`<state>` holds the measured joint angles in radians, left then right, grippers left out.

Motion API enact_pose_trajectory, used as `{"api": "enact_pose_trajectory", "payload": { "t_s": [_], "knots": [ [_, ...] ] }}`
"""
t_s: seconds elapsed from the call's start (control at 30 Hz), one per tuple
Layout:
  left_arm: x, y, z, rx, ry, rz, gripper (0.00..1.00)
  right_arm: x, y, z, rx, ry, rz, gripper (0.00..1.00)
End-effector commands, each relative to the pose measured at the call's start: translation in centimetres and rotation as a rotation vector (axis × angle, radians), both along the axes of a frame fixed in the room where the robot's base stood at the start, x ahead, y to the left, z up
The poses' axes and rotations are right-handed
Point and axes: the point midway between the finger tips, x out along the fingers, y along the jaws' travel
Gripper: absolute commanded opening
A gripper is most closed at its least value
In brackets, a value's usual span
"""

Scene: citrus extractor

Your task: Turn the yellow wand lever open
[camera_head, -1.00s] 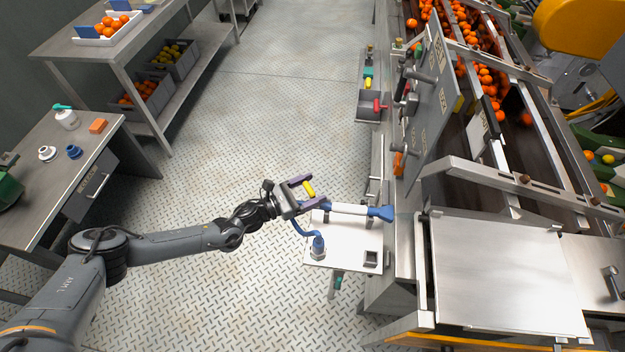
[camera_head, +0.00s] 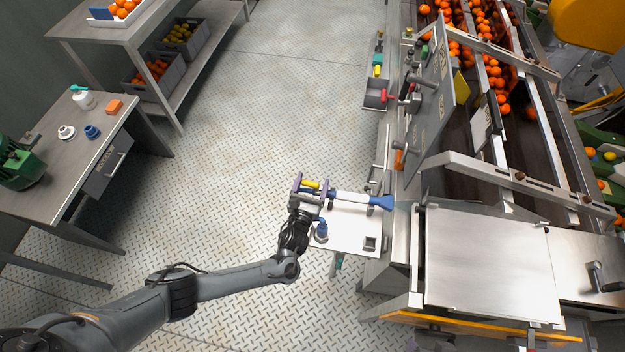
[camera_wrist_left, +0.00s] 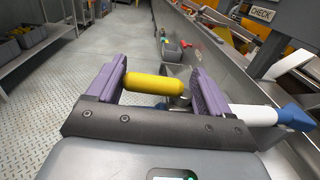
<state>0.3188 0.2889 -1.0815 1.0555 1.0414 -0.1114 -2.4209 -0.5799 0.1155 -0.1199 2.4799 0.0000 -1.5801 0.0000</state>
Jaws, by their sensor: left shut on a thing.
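The yellow lever (camera_head: 311,185) belongs to a wand with a white tube (camera_head: 352,198) and a blue flared end (camera_head: 381,202). The wand lies over a white side shelf. My left gripper (camera_head: 313,183) is at the wand's left end, its two purple fingers around the lever. In the left wrist view the yellow lever (camera_wrist_left: 155,84) spans crosswise between the fingers (camera_wrist_left: 165,84), and they are shut on it. The white tube (camera_wrist_left: 255,115) extends to the right past the right finger. The lever's joint with the wand is hidden. My right gripper is out of view.
The white shelf (camera_head: 355,232) carries a blue fitting (camera_head: 321,231) beside my wrist. The machine's steel side (camera_head: 400,255) stands close on the right. A grey bin (camera_head: 376,94) hangs farther back. Open floor (camera_head: 250,130) lies to the left.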

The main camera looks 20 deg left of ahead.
Motion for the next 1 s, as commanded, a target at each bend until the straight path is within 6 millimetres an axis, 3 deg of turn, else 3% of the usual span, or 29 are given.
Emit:
{"api": "enact_pose_trajectory", "payload": {
  "t_s": [0.77, 0.8, 0.9, 1.0],
  "knots": [
    [-0.24, -0.04, 0.0, 0.001, -0.001, 0.099, 0.5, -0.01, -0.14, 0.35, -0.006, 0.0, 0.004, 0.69],
    [-0.24, -0.03, 0.0, 0.001, -0.001, 0.099, 0.86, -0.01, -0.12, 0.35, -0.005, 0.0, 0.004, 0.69],
    [-0.24, -0.04, 0.0, 0.001, -0.001, 0.099, 1.0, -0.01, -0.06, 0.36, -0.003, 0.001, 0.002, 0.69],
    [-0.24, -0.04, 0.01, 0.0, -0.001, 0.099, 1.0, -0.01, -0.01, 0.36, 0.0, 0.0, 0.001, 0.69]
  ]
}}
